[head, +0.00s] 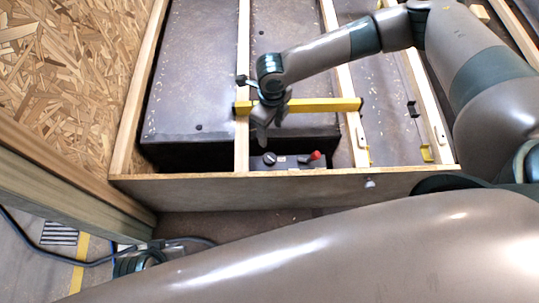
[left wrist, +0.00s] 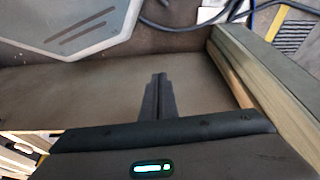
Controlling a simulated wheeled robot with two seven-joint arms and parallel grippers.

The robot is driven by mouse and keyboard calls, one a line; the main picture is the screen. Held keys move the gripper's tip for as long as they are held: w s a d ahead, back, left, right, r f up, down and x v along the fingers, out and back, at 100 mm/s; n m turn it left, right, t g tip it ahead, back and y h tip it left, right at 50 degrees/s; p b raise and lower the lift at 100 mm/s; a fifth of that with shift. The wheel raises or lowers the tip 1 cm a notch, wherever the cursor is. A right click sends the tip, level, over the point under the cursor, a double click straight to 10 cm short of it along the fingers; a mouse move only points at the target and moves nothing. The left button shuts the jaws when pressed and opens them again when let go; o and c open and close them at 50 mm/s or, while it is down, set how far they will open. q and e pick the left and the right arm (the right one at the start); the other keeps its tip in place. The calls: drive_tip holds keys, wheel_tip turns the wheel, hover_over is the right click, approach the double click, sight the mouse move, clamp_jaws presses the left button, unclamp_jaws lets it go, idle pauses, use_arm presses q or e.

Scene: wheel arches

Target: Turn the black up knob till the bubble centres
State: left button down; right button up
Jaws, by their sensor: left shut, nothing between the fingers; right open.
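A black knob (head: 269,158) sits on a dark panel (head: 290,163) between two wooden slats, just behind the front board. A red knob (head: 315,155) is on the same panel, to its right. A yellow spirit level (head: 325,105) lies across the slats; its bubble is too small to read. My right gripper (head: 262,128) points down in front of the level's left part, above and slightly left of the black knob, apart from it. It is open and looks empty. My left gripper (left wrist: 158,88) is shut and empty in the left wrist view, over a plain brown surface.
The wooden front board (head: 240,188) runs below the panel. A chipboard wall (head: 60,75) stands at the left. Cables (head: 90,262) lie on the floor at lower left. Small yellow and black pieces (head: 427,153) sit on the right slats.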

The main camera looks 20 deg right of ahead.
sight(270, 157)
drive_tip(key=f+b, duration=0.1)
drive_tip(key=f, duration=0.7)
drive_tip(key=f+b, duration=0.1)
drive_tip(key=f, duration=0.7)
drive_tip(key=shift+s+a+f, duration=0.1)
drive_tip(key=shift+a+f, duration=0.05)
drive_tip(key=shift+a, duration=0.05)
use_arm(q)
drive_tip(key=shift+w+d+r+t+h, duration=0.1)
drive_tip(key=shift+w+d+t+h, duration=0.2)
drive_tip(key=shift+w+d, duration=0.3)
drive_tip(key=shift+w+d+t+h, duration=0.2)
drive_tip(key=shift+w+d+t, duration=0.2)
drive_tip(key=shift+d, duration=0.4)
use_arm(e)
drive_tip(key=shift+f, duration=0.6)
drive_tip(key=c, duration=1.1)
use_arm(q)
drive_tip(key=shift+s+a+f, duration=0.15)
drive_tip(key=shift+f, duration=0.1)
drive_tip(key=shift+a+r, duration=0.1)
use_arm(e)
drive_tip(key=shift+r+m, duration=0.1)
drive_tip(key=shift+m, duration=0.3)
